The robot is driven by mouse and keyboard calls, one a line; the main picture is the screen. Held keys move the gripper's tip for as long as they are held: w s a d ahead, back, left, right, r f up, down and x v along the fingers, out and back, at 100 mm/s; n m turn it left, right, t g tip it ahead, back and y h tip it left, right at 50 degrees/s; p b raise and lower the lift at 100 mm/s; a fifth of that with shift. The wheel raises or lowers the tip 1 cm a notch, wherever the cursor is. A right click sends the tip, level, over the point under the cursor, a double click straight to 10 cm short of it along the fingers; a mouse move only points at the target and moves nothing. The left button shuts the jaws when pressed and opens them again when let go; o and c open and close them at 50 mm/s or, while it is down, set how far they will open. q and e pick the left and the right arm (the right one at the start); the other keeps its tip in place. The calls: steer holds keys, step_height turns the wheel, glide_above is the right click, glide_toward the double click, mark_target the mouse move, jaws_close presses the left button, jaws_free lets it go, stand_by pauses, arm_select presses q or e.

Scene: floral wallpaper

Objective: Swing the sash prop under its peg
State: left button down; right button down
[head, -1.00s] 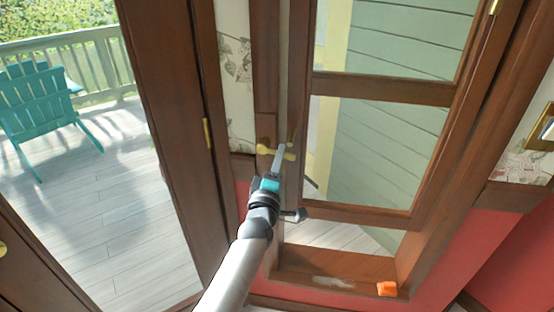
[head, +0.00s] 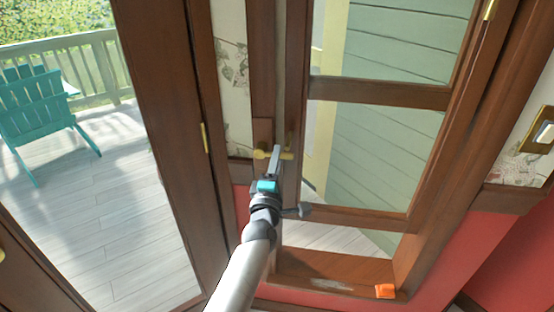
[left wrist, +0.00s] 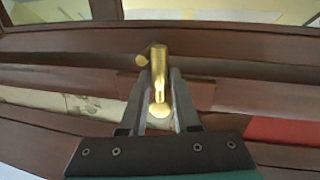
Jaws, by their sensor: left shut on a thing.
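The sash prop, a brass bar with a round knob end, shows in the head view (head: 261,154) and in the left wrist view (left wrist: 160,78). It lies nearly level across the window frame's left side. My left gripper (head: 277,155) is shut on it; in the left wrist view its fingers (left wrist: 160,95) stand on both sides of the bar. A small brass peg (left wrist: 142,60) shows beside the bar's sash end; I cannot tell whether they touch. My fingers hide the bar's middle in the head view. My right gripper is not in view.
The wooden sash (head: 380,92) stands raised above an open gap over the sill (head: 325,270). An orange block (head: 385,291) sits at the sill's right end. A doorway opens onto the deck (head: 110,200) at left.

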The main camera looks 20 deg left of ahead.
arm_select(q)
steer(key=c, duration=0.9)
jaws_free()
steer(key=shift+r, duration=0.45)
steer(key=shift+o, duration=1.2)
steer(key=shift+f, duration=0.15)
steer(key=p+v, duration=0.1)
steer(key=v, duration=1.4)
steer(key=shift+d+f, duration=0.1)
